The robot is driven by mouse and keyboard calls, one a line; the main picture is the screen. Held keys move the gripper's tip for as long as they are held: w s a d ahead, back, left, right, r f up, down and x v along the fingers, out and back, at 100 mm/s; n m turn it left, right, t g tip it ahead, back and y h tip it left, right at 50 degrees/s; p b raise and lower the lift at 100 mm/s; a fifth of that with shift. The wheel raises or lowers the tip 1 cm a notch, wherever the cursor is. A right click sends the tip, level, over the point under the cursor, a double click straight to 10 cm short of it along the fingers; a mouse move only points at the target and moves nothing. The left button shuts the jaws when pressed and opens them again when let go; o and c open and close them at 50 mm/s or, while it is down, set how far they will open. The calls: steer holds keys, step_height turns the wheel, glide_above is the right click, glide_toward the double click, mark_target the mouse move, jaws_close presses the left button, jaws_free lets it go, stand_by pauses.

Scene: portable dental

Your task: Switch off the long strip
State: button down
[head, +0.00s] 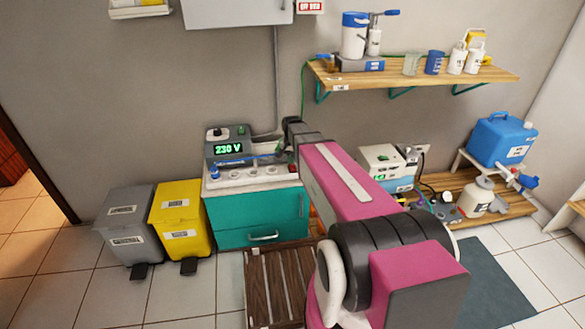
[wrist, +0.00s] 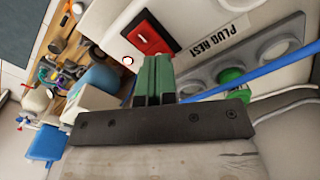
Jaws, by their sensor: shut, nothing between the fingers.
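The long strip is a pale panel with a row of round grey sockets (head: 245,178) on top of the teal cabinet in the head view. In the wrist view, a red rocker switch (wrist: 148,38) in a black frame sits near the strip's end. My gripper (wrist: 158,62) is shut and empty, its green fingertips just below and beside the red switch; I cannot tell whether they touch it. A green plug (wrist: 232,78) sits in one grey socket, with a blue cable (wrist: 280,70) beside it. In the head view my arm hides the fingers.
A 230 V display unit (head: 228,146) stands behind the strip on the teal cabinet (head: 255,216). Yellow (head: 178,213) and grey (head: 125,226) bins stand left. A wall shelf (head: 420,78) hangs at upper right. A low wooden platform (head: 500,206) with equipment lies at right.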

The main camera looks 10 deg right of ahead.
steer(key=shift+f, duration=0.6)
stand_by(0.3)
steer(key=shift+r, duration=3.55)
